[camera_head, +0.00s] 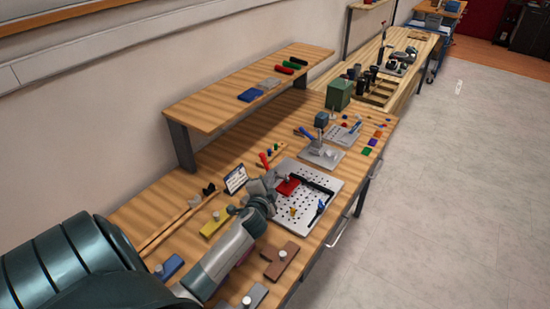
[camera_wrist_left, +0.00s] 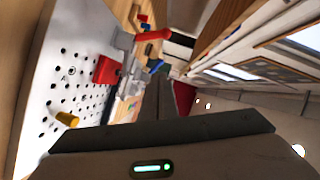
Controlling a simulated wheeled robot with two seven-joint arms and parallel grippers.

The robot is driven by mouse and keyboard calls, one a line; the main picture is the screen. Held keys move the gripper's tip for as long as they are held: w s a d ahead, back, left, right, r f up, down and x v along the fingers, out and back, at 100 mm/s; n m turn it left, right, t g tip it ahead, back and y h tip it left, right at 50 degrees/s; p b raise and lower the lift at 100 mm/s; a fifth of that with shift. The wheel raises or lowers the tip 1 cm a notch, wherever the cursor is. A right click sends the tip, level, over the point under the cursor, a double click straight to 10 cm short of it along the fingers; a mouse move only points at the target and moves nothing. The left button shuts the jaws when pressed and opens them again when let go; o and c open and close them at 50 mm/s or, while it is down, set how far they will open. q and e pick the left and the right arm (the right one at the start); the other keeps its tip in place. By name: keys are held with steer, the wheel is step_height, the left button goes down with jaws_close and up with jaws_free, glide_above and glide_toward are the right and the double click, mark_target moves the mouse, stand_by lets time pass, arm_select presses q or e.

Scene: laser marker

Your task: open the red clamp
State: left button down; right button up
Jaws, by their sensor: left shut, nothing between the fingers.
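The red clamp handle (camera_head: 264,160) stands raised and tilted at the left edge of the perforated metal plate (camera_head: 312,217). In the left wrist view the red handle (camera_wrist_left: 152,35) points to the right from a grey metal clamp body. A flat red block (camera_head: 289,186) lies on the plate beside the clamp; it also shows in the left wrist view (camera_wrist_left: 107,70). My left gripper (camera_head: 268,185) is just in front of the clamp, low over the plate's left edge, shut and empty. Its fingertips are small and hard to separate from the clamp. My right gripper is out of view.
A small yellow peg (camera_head: 293,211) and a blue-handled clamp (camera_head: 320,207) are on the plate. A small display (camera_head: 235,179) stands left of the gripper. A raised shelf (camera_head: 245,85) runs along the wall. Another blue-handled clamp (camera_head: 307,133) stands behind.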

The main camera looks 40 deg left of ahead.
mark_target(267, 164)
arm_select(q)
steer(key=shift+w, duration=0.15)
steer(key=w+a+f+b, duration=0.1)
steer(key=w+a+b, duration=0.1)
steer(key=w+a+f+b, duration=0.1)
steer(key=w+a+b, duration=0.1)
steer(key=w, duration=0.1)
steer(key=w+a+f+b, duration=0.1)
steer(key=w+a+b, duration=0.1)
steer(key=a, duration=0.1)
steer(key=shift+w+a+f, duration=0.1)
steer(key=shift+w+f, duration=0.1)
steer(key=shift+w, duration=0.1)
steer(key=shift+s+a+f+b, duration=0.1)
steer(key=shift+s+a+b, duration=0.2)
steer(key=shift+a, duration=0.2)
steer(key=shift+w, duration=0.1)
